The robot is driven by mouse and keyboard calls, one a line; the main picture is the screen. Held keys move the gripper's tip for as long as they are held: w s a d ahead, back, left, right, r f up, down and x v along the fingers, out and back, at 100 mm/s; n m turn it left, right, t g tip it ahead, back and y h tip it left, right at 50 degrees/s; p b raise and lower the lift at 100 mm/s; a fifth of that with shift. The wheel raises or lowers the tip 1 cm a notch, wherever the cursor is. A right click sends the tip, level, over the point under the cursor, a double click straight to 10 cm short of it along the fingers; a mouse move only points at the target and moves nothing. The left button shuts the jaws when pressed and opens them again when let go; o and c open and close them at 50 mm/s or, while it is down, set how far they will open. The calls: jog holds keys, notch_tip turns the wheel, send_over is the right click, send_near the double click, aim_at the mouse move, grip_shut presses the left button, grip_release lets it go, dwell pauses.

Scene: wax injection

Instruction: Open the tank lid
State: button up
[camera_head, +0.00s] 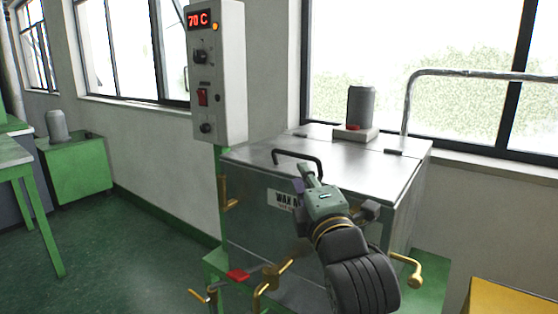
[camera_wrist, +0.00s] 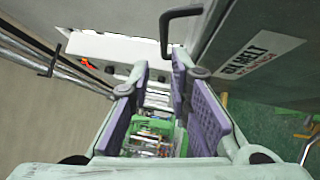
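The steel wax tank (camera_head: 255,215) stands in the middle of the head view, with its lid (camera_head: 345,150) lying flat and closed on top. A dark bar handle (camera_head: 297,153) sits at the lid's front edge. My gripper (camera_head: 303,178) is in front of the tank, just below and close to the handle. In the wrist view, my gripper (camera_wrist: 160,80) has its purple-padded fingers apart with nothing gripped between them. The handle (camera_wrist: 182,12) shows beyond the fingertips, outside the gap. Contact with it cannot be told from the head view. My wrist hides part of the tank front.
A control box (camera_head: 217,70) reading 70 C stands left of the tank. A grey cylinder (camera_head: 361,106) on a base sits on the lid's rear. A bent pipe (camera_head: 408,98) rises behind it. Brass valves (camera_head: 272,277) stick out low in front. Green floor lies open at left.

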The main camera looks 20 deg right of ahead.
aim_at(298, 157)
jog(key=w+p, duration=0.1)
jog(key=w, duration=0.2)
jog(key=w+d+p, duration=0.1)
jog(key=w, duration=0.3)
jog(key=w+d+r+p, duration=0.1)
jog(key=w, duration=0.2)
jog(key=shift+w, duration=0.15)
jog(key=shift+c, duration=0.3)
grip_shut()
jog(key=shift+r+p, duration=0.1)
jog(key=shift+p, duration=0.2)
